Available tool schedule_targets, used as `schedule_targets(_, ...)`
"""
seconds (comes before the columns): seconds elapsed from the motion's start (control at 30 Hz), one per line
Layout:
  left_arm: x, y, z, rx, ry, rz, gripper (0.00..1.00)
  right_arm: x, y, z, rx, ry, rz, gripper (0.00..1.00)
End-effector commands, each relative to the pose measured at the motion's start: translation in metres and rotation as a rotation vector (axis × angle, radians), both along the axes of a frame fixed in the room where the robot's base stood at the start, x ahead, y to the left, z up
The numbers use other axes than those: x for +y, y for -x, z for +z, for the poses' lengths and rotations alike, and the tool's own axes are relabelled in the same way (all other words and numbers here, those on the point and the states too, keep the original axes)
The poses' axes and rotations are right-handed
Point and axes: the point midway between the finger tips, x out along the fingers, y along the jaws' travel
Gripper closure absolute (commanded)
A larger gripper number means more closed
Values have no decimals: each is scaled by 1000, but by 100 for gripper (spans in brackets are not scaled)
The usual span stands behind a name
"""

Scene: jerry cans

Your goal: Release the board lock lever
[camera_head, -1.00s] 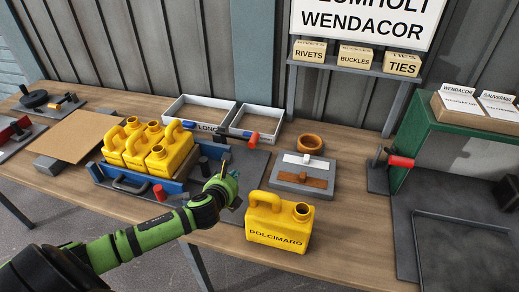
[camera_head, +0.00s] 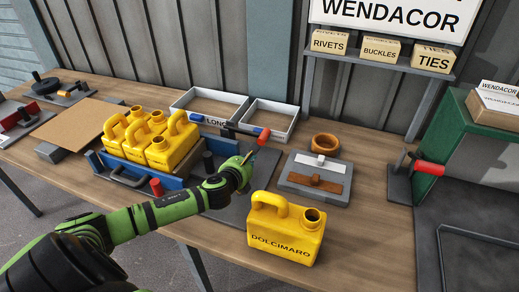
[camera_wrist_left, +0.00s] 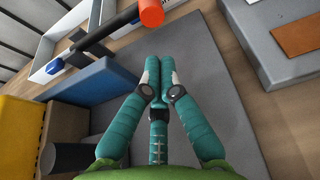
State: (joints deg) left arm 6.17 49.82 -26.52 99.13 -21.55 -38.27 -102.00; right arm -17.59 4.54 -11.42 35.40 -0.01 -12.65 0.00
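A lever with a black bar and red tip (camera_head: 263,138) stands behind the blue rack in the head view. In the left wrist view its orange-red tip (camera_wrist_left: 151,12) is at the top. Which lever is the board lock I cannot tell from its look. My left gripper (camera_head: 248,160) is just in front of that tip, above a dark grey board (camera_head: 232,212). In the left wrist view the left gripper's teal fingers (camera_wrist_left: 159,62) lie together with nothing visible between them, apart from the lever. My right gripper is not in view.
Yellow cans (camera_head: 172,146) stand in a blue rack (camera_head: 170,181) beside the arm. A single yellow can (camera_head: 283,235) stands right of the gripper. A grey block with white and brown plates (camera_head: 315,190) lies behind it. Another red-handled lever (camera_head: 430,168) is at right.

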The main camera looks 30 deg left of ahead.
Motion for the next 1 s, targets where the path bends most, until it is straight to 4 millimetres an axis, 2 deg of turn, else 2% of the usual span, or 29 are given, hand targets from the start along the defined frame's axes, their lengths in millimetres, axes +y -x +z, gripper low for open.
schedule_targets(0.3, 11, -48, -17, -2, 4, 3, 100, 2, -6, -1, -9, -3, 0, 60)
schedule_targets(0.5, 16, -70, -26, -1, 2, 2, 100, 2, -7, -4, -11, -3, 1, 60)
schedule_targets(0.7, 18, -80, -29, -1, 2, 0, 100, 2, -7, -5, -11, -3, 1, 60)
schedule_targets(1.0, 19, -81, -29, 1, 1, -1, 100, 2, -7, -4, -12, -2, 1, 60)
